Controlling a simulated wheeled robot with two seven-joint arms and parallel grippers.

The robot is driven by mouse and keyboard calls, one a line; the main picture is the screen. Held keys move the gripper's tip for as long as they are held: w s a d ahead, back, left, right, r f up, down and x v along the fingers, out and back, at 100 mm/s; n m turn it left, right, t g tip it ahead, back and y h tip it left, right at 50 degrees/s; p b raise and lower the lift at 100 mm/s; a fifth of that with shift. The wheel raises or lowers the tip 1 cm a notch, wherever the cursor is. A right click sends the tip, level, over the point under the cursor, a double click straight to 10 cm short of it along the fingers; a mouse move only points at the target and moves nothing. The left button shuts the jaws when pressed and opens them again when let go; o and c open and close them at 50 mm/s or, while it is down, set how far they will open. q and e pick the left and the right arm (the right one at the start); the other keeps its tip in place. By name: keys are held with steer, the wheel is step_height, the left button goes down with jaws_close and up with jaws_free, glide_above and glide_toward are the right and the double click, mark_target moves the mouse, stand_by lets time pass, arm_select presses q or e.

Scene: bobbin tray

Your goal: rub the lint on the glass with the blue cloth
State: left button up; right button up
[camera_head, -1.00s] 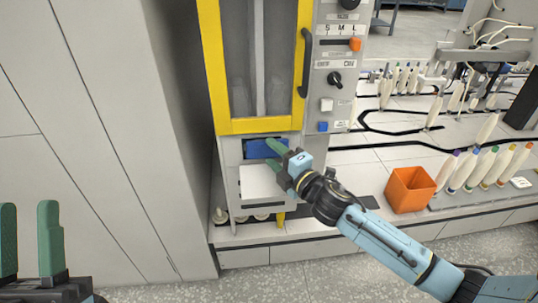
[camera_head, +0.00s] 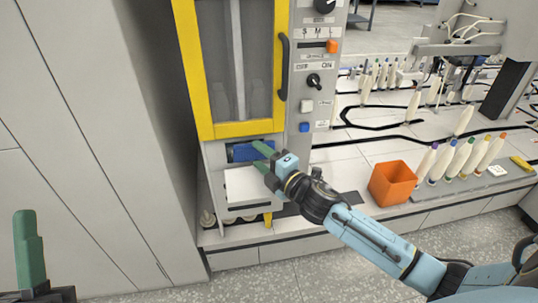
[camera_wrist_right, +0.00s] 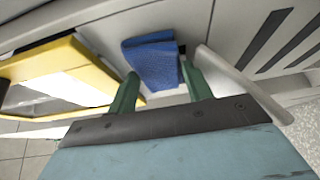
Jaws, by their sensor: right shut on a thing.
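The blue cloth (camera_head: 238,153) lies folded in a recess in the machine front, just below the yellow-framed glass door. My right gripper (camera_head: 259,156) reaches it from the right and is shut on it. In the right wrist view the cloth (camera_wrist_right: 150,62) shows between the green fingers (camera_wrist_right: 158,92). The glass (camera_head: 257,60) stands upright above, apart from the cloth; I cannot make out lint on it. My left gripper (camera_head: 28,250) is at the lower left, far from the machine. One upright finger shows, with space beside it; the other is out of frame.
A dark door handle (camera_head: 284,67) and a panel of knobs and switches (camera_head: 316,80) are right of the glass. A white panel (camera_head: 250,185) juts out below the recess. An orange bin (camera_head: 392,184) and several bobbins (camera_head: 460,158) stand to the right. A grey cabinet (camera_head: 90,130) is left.

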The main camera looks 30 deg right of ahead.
mark_target(245, 157)
steer(key=shift+w+a, duration=0.3)
steer(key=shift+a, duration=0.6)
steer(key=shift+w+a, duration=0.3)
steer(key=shift+a, duration=0.6)
steer(key=shift+w+a+p, duration=0.2)
steer(key=shift+w+a, duration=0.05)
steer(key=shift+a, duration=0.6)
steer(key=shift+w+a+p, duration=0.15)
steer(key=shift+w+a, duration=0.05)
steer(key=shift+a, duration=0.65)
steer(key=shift+s, duration=0.1)
steer(key=s, duration=0.2)
steer(key=s+a+p, duration=0.1)
steer(key=s, duration=0.1)
steer(key=shift+s+a, duration=0.3)
steer(key=shift+s, duration=0.55)
steer(key=shift+s+a+p, duration=0.15)
steer(key=shift+s+a, duration=0.1)
steer(key=shift+s, duration=0.5)
steer(key=shift+s+a+p, duration=0.15)
steer(key=shift+s+a, duration=0.05)
steer(key=shift+s, duration=0.5)
